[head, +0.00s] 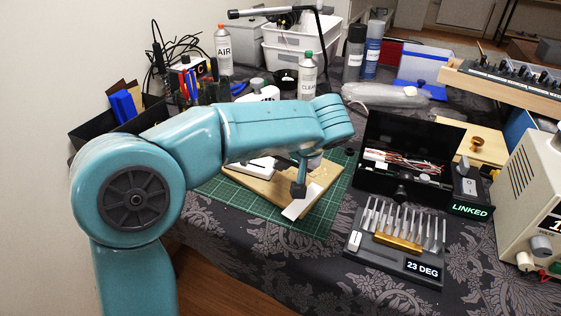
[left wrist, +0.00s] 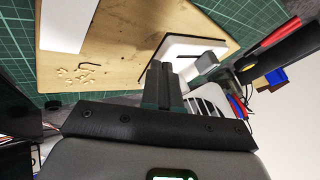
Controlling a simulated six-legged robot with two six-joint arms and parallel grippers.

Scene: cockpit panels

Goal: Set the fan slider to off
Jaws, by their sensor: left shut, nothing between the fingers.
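My left gripper (head: 299,190) reaches in from the left, over the wooden board on the green mat. Its dark fingers are shut and empty, and they also show in the left wrist view (left wrist: 164,75). A white unit with a dark slot (left wrist: 187,47) lies on the board near the fingertips. A white ribbed part (left wrist: 212,98) is just beside the fingers, partly hidden by them. In the head view my arm covers much of the white unit (head: 262,163). I cannot make out the fan slider or its setting for certain. My right gripper is not in view.
The wooden board (head: 262,187) lies on the green cutting mat (head: 232,196), with a white strip (head: 302,203) on it. To the right are an open black case (head: 413,142) and a stand of metal tools (head: 390,250). Spray cans (head: 224,50) and bins stand behind.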

